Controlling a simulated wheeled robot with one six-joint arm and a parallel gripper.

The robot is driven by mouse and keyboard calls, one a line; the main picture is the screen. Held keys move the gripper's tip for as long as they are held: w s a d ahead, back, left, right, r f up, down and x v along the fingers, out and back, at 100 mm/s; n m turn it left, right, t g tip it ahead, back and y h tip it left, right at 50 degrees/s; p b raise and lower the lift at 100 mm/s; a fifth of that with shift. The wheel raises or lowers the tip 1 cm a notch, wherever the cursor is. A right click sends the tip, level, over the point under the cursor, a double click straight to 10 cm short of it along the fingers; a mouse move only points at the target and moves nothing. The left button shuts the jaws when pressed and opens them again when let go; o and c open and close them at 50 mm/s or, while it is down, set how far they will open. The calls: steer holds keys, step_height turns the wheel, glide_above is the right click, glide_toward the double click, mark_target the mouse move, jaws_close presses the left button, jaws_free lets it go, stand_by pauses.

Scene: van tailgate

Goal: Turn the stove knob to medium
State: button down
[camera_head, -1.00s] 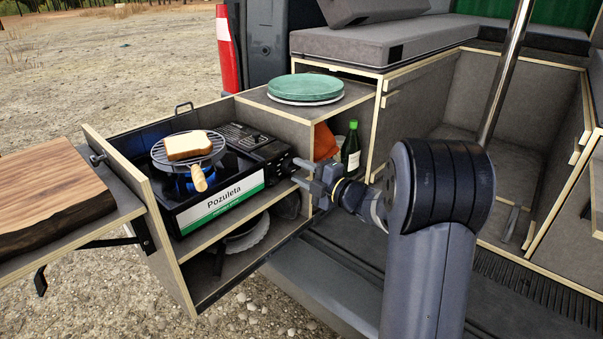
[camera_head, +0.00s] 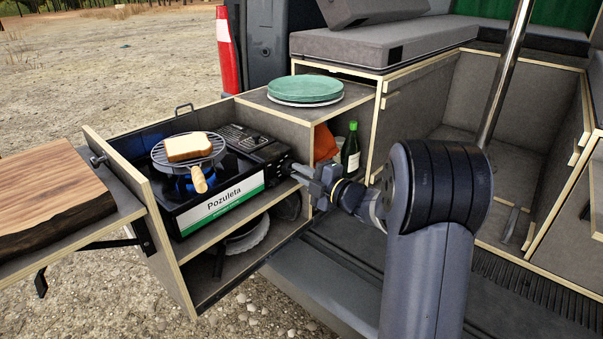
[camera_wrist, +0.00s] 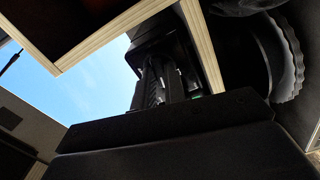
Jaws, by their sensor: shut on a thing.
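The black camping stove (camera_head: 215,185) with its "Pozuleta" label sits in the pull-out drawer. Its knob (camera_head: 284,165) is on the right end of the front face, mostly covered by my fingers. My gripper (camera_head: 293,170) reaches in from the right and is shut on the knob. In the wrist view, dark gripper parts and the stove's dark end (camera_wrist: 160,75) overlap, and the knob cannot be made out. The knob's setting cannot be read. A blue glow shows under the round grill (camera_head: 190,152), which holds a slice of bread (camera_head: 188,146).
The grill's wooden handle (camera_head: 198,180) points forward. Green plates (camera_head: 304,88) sit on the cabinet top. A green bottle (camera_head: 350,150) and an orange cloth (camera_head: 325,142) stand behind my gripper. A wooden board (camera_head: 45,205) is at left. The drawer's lower shelf holds cookware.

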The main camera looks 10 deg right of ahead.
steer(key=shift+m+p, duration=0.65)
steer(key=shift+m, duration=0.65)
steer(key=c, duration=1.5)
jaws_free()
steer(key=shift+o, duration=0.2)
steer(key=shift+s+d, duration=0.1)
steer(key=v, duration=1)
steer(key=shift+s+p, duration=0.25)
steer(key=shift+p, duration=0.05)
steer(key=shift+d, duration=0.1)
